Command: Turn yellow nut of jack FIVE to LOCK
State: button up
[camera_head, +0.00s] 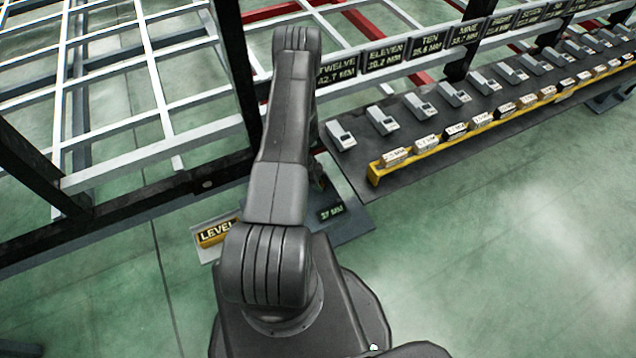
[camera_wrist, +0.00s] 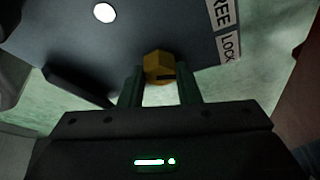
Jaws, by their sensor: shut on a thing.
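In the wrist view, a yellow hex nut (camera_wrist: 158,66) sits at the edge of a dark grey plate (camera_wrist: 130,30). My gripper (camera_wrist: 160,84) is shut on the nut, with one dark green finger on each side. A dark slot or mark shows on the nut's lower right. On the plate to the right, a white label reads LOCK (camera_wrist: 229,46), and another above it ends in REE (camera_wrist: 221,12). The jack's number is not readable here. In the head view my arm hides the gripper and the nut.
In the head view, a dark shelf (camera_head: 440,120) with several grey devices and labelled blocks runs to the right. A yellow LEVEL block (camera_head: 215,233) and a 27 MM sign (camera_head: 331,211) lie near my arm. Chassis beams (camera_head: 110,168) stand left. Green floor is clear at right.

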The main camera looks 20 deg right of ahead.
dwell(0.3)
jog(key=o, duration=1)
notch_tip(320, 180, up, 10)
jog(key=shift+p, duration=0.9)
